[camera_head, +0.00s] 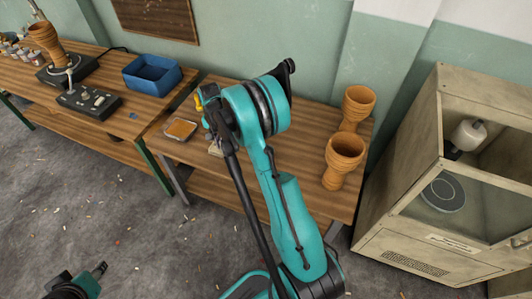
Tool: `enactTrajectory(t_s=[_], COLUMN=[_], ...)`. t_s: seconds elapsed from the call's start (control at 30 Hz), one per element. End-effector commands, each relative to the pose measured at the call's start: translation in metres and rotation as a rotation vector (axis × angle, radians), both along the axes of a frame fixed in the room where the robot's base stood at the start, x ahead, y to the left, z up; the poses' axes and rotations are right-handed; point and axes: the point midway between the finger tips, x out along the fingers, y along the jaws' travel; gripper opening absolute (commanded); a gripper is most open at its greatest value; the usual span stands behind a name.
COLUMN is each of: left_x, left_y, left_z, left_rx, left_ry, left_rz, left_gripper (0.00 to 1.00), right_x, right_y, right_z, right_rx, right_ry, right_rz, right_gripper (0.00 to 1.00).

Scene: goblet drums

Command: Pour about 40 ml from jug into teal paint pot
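I cannot make out a jug in the head view. Several small pots (14,50) stand at the far left end of the left bench; they are too small to tell whether one is teal. My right arm rises through the middle of the picture over the right bench. Its dark wrist end (214,122) is near a shallow tray with orange-brown contents (181,129), and a small pale item (215,149) is partly hidden beside it. The fingers cannot be made out. A dark part of my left arm (82,285) shows at the bottom left; its finger state is unclear.
Two brown goblet drums (344,156) stand on the right bench (290,160). A blue bin (152,75) and a control box (88,100) are on the left bench, with another goblet on a machine (66,68). A beige cabinet (410,200) stands at right. Debris dots the floor.

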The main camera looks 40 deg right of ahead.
Motion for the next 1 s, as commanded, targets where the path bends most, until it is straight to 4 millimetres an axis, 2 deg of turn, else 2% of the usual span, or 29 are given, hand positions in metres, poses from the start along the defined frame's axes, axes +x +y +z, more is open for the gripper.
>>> enactTrajectory(t_s=[0.03,0.2,0.4,0.6,1.0], left_x=[0.000,0.000,0.000,0.000,0.000], left_y=[0.000,0.000,0.000,0.000,0.000], left_z=[-0.005,-0.012,-0.016,-0.017,-0.019], left_rx=[0.000,0.000,0.000,0.000,0.000], left_ry=[0.000,0.000,0.000,0.000,0.000], left_rz=[0.000,0.000,0.000,0.000,0.000], left_gripper=[0.41,0.41,0.41,0.41,0.41], right_x=[0.007,0.022,0.028,0.029,0.034], right_y=[-0.020,-0.072,-0.110,-0.120,-0.118], right_z=[-0.010,-0.031,-0.046,-0.050,-0.055], right_rx=[0.001,0.004,0.006,0.006,0.008], right_ry=[-0.001,-0.002,-0.003,-0.004,-0.034], right_rz=[-0.097,-0.391,-0.602,-0.665,-0.681], right_gripper=[0.00,0.00,0.00,0.00,0.00])
